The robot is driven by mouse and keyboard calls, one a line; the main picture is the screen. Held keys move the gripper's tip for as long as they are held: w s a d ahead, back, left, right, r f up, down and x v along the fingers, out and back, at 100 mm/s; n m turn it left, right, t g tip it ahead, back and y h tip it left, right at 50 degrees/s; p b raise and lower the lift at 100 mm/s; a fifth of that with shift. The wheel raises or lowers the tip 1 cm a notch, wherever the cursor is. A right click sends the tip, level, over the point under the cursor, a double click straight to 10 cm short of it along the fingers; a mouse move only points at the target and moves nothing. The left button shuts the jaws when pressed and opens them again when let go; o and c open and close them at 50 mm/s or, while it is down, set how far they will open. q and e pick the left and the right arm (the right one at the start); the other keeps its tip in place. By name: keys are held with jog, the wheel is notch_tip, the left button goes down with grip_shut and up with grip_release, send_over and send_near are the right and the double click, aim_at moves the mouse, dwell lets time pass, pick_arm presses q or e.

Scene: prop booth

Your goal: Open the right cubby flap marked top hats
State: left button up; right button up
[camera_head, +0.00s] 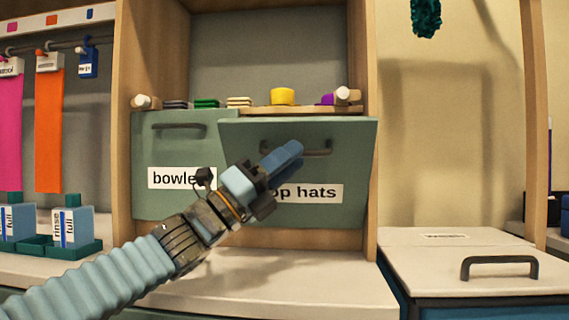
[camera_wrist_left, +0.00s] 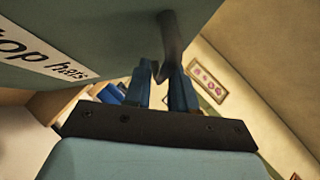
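The right flap (camera_head: 235,150) is green, with a white label partly hidden by my gripper that ends "op hats" (camera_head: 318,193); the wrist view shows the label as "top hats" (camera_wrist_left: 40,55). Its top edge leans out toward me, so it stands partly open. Its dark bar handle (camera_head: 318,150) also shows in the wrist view (camera_wrist_left: 172,40). My left gripper (camera_head: 285,158) is at the left part of this handle. My right gripper is not in view.
The left flap, labelled "bowlers" in part (camera_head: 160,205), is closed beside it. Folded cloths (camera_head: 206,103), a yellow item (camera_head: 283,97) and a purple item (camera_head: 327,99) sit just above the flaps. A counter (camera_head: 300,290) lies below. A lidded box (camera_head: 450,270) stands at right.

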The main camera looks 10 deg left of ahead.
pick_arm(q)
jog(key=b+v, duration=0.1)
jog(key=v, duration=1.2)
jog(key=shift+s+a+f, duration=0.15)
jog(key=shift+a+f, duration=0.1)
